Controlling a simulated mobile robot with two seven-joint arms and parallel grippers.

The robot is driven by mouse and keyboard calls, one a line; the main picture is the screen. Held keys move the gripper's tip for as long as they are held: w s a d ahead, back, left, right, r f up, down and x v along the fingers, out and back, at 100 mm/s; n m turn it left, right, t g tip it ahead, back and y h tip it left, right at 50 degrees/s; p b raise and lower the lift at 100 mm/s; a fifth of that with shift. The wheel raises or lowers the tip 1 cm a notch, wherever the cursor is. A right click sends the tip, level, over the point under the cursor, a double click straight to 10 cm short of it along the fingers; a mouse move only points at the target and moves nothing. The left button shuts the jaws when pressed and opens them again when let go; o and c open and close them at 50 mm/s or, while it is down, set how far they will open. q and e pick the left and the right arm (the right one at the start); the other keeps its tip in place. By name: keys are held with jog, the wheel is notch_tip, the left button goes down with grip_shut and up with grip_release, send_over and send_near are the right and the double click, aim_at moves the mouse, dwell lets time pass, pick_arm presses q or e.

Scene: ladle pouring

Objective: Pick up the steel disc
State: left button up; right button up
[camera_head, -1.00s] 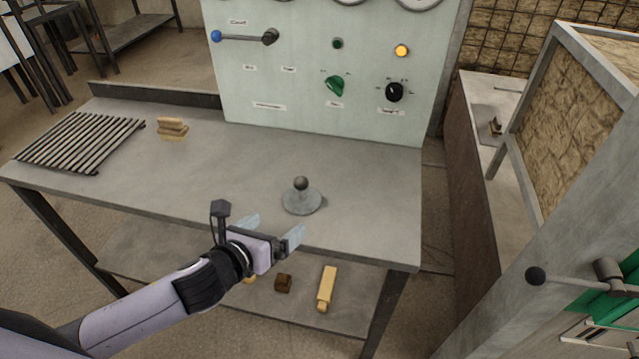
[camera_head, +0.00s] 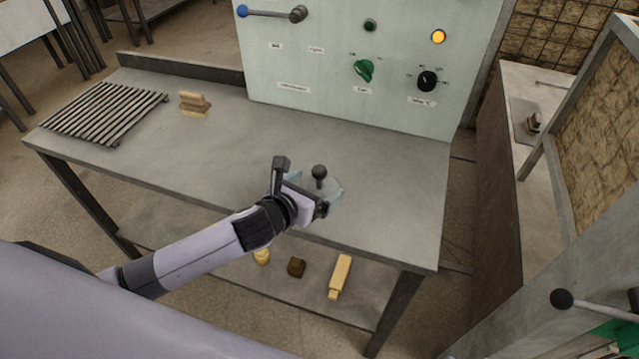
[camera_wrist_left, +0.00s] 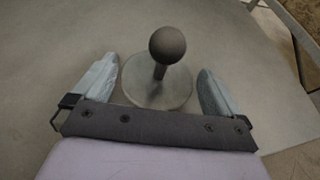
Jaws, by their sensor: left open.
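The steel disc (camera_wrist_left: 133,86) is a flat grey round plate with an upright stem and a dark ball knob. It lies on the grey table (camera_head: 385,215) near its front edge. In the head view only the knob (camera_head: 319,172) and part of the disc show behind my left gripper (camera_head: 325,186). In the left wrist view my left gripper (camera_wrist_left: 158,92) is open, with one pale finger on each side of the disc and the knob between them. I cannot tell whether the fingers touch the disc. My right gripper is not in view.
A slatted rack (camera_head: 100,112) and a wooden-handled brush or block (camera_head: 194,104) sit at the table's left. A control panel (camera_head: 330,80) stands behind. A lower shelf holds a dark block (camera_head: 296,267) and a pale wooden bar (camera_head: 340,276). The table's right side is clear.

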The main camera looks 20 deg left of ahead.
pick_arm(q)
jog(key=shift+w+d+f, duration=0.1)
jog(key=shift+w+f, duration=0.05)
jog(key=shift+w, duration=0.2)
jog(key=c, duration=0.9)
jog(key=shift+c, duration=0.5)
jog(key=shift+r, duration=0.2)
